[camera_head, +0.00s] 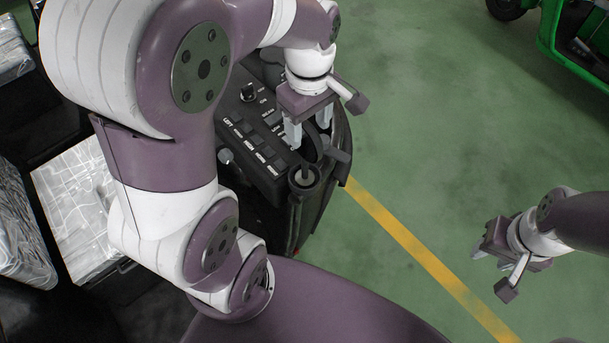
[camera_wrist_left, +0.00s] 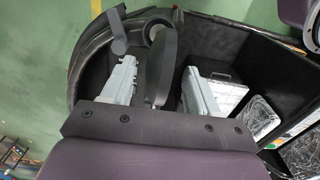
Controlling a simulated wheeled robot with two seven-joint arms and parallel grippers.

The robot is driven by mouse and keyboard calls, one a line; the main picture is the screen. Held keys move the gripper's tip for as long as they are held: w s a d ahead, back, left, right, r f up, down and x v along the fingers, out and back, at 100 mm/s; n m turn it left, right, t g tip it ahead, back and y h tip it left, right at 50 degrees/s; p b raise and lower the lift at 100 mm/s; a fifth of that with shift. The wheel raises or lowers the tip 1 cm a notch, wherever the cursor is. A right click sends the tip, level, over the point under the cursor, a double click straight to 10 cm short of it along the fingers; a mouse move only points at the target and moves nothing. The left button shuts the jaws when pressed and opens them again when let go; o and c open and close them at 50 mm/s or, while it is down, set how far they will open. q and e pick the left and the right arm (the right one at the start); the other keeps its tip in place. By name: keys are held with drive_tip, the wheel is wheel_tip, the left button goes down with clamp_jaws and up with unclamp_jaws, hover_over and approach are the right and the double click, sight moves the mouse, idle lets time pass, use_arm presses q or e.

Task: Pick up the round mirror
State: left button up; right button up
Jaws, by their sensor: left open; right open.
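The round mirror (camera_head: 312,149) is dark and stands at the edge of the black control console, partly hidden by my left gripper. It also shows in the left wrist view (camera_wrist_left: 161,62), nearly edge-on, as a dark disc between the two pale fingers. My left gripper (camera_head: 309,130) is open with a finger on each side of the mirror, and gaps show in the wrist view (camera_wrist_left: 160,92). My right gripper (camera_head: 492,263) is open and empty, over the green floor at the right.
The black console (camera_head: 258,150) has buttons and a knob beside the mirror. A round cup-like fitting (camera_head: 304,180) sits just below it. Plastic-wrapped packages (camera_head: 78,205) lie at the left. The green floor at the right is clear, crossed by a yellow line (camera_head: 420,248). A green vehicle (camera_head: 575,45) stands at the upper right.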

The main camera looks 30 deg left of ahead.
sight(307, 140)
use_arm(q)
drive_tip(key=f+p, duration=0.1)
drive_tip(key=f, duration=0.1)
drive_tip(key=w+f, duration=0.1)
drive_tip(key=f, duration=0.1)
drive_tip(key=shift+a+f+p, duration=0.1)
drive_tip(key=shift+f+p, duration=0.2)
drive_tip(key=shift+p, duration=0.05)
drive_tip(key=shift+s+f, duration=0.15)
drive_tip(key=shift+s, duration=0.35)
drive_tip(key=shift+w, duration=0.2)
clamp_jaws()
use_arm(e)
drive_tip(key=shift+w+r, duration=0.35)
drive_tip(key=shift+r, duration=0.45)
